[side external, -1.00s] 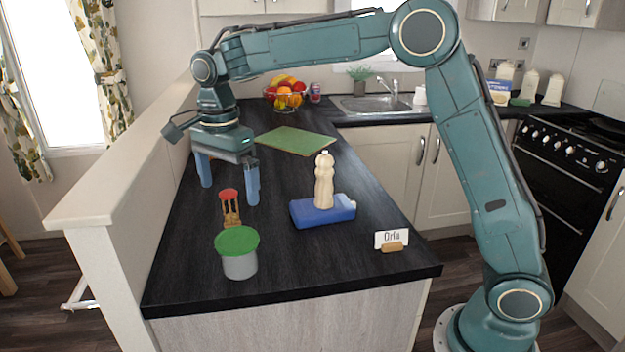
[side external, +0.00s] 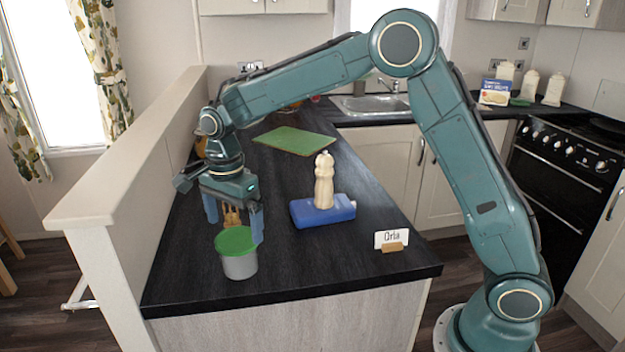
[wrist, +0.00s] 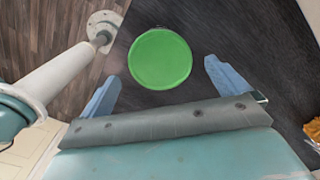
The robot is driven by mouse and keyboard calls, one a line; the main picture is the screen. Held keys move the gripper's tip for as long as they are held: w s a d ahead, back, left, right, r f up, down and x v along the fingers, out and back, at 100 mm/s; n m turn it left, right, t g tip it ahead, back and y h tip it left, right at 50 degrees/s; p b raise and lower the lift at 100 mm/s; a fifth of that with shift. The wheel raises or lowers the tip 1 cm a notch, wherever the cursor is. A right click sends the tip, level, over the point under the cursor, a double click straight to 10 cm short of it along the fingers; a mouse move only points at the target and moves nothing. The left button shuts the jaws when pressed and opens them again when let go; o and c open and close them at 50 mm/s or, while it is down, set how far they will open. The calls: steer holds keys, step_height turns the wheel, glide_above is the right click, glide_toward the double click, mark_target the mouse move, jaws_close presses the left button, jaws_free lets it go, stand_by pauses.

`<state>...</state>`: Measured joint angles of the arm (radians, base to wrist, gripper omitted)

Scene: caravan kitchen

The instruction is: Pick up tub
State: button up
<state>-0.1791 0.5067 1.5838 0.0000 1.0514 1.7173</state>
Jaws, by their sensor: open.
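The tub (side external: 240,264) is a grey cylinder with a green lid, upright near the front edge of the dark counter. In the wrist view its round green lid (wrist: 160,58) shows from above, just beyond and between the fingertips. My gripper (side external: 234,230) is open and empty, with its two blue fingers pointing down above and just behind the tub. One finger overlaps the right side of the lid in the side view. In the wrist view my gripper (wrist: 161,80) has its fingers apart on either side of the lid. I cannot tell whether either finger touches the tub.
A wooden sand timer (side external: 231,215) stands just behind the tub, partly hidden by my gripper. A name card (side external: 391,239) stands at the front right. A green board (side external: 295,141) lies further back.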

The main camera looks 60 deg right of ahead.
mark_target(236, 239)
steer(key=shift+f, duration=0.1)
steer(key=shift+f, duration=2.5)
steer(key=c, duration=0.9)
